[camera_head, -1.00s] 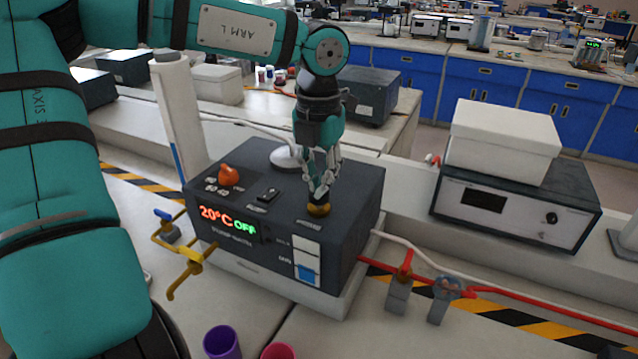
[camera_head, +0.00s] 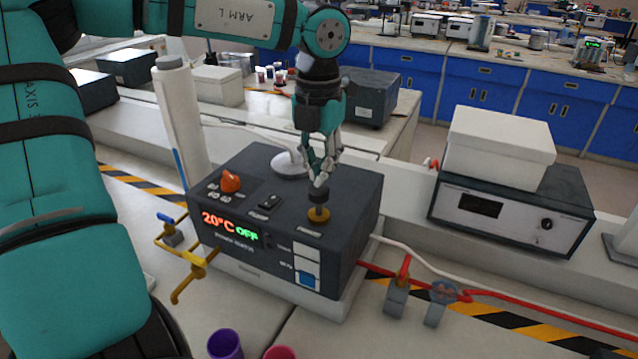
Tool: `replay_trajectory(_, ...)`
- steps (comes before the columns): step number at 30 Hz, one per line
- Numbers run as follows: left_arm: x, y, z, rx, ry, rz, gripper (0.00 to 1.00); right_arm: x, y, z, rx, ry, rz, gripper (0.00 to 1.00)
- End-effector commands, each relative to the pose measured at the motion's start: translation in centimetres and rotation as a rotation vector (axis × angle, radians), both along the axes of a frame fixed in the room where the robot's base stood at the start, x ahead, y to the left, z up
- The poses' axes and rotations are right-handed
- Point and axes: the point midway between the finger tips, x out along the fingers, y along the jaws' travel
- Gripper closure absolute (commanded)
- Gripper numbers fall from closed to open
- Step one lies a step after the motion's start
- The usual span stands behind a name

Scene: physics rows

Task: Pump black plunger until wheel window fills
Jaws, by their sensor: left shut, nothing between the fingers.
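The black plunger (camera_head: 319,195) stands up from a brass collar (camera_head: 318,215) on top of a dark box (camera_head: 285,222), near its right front. My left gripper (camera_head: 320,181) is shut and empty, pointing down right above the plunger; I cannot tell whether its tips touch the cap. The round wheel window (camera_head: 444,291) sits on a grey stand along the red hose, right of the box. It is too small to tell how full it is. My right gripper is out of view.
The box front has a lit display (camera_head: 230,227) reading 20°C OFF and a white-and-blue level strip (camera_head: 307,271). An orange knob (camera_head: 230,182) is on top. Yellow pipework (camera_head: 197,263) stands left; a red-handled valve (camera_head: 398,290) stands right. Purple (camera_head: 224,344) and pink cups are in front.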

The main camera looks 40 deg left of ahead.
Motion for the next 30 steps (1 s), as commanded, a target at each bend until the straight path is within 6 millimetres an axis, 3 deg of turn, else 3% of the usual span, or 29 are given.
replay_trajectory(16, 0.0, 0.0, 0.4, 0.000, -0.001, 0.000, 1.00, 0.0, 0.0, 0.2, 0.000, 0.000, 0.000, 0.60)
replay_trajectory(30, 0.0, 0.0, 4.8, 0.001, -0.002, 0.000, 1.00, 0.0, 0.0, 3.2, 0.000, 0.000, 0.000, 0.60)
